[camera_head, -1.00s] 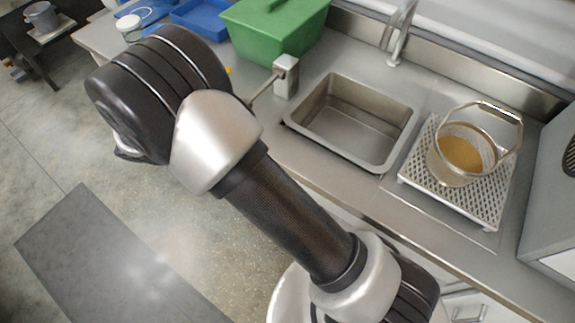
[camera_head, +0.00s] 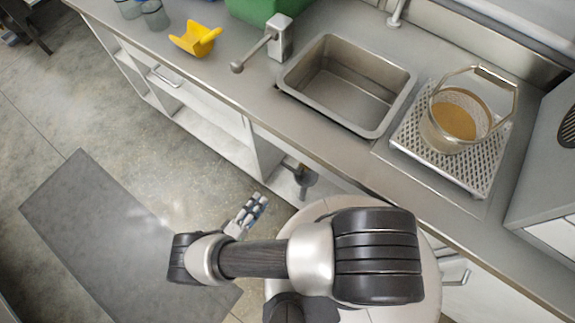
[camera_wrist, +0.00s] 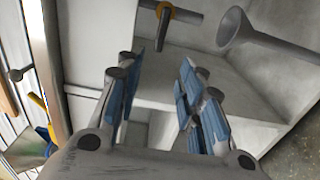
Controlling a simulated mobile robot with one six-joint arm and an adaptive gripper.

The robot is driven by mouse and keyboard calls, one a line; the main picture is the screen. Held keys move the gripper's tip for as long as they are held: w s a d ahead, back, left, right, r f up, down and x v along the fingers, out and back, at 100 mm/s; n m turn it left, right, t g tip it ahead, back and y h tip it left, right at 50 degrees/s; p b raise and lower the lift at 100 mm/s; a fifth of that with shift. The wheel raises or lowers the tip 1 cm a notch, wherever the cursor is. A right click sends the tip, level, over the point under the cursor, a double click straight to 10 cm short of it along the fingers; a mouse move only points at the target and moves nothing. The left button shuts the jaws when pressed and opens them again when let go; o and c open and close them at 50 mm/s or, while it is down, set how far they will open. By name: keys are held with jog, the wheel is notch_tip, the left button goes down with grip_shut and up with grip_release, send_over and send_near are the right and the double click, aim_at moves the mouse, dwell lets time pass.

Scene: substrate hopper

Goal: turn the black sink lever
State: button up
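A grey funnel-shaped part (camera_wrist: 235,30) is right of the lever. Above are the counter edge, the steel sink (camera_head: 350,85), a grey ball-ended handle (camera_head: 250,55), a yellow scoop (camera_head: 195,39) and a basket (camera_head: 452,120) on a perforated stand.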

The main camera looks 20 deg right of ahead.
aim_at(288, 166)
jog(key=x, duration=1.7)
jog(key=shift+b, duration=0.35)
grip_shut()
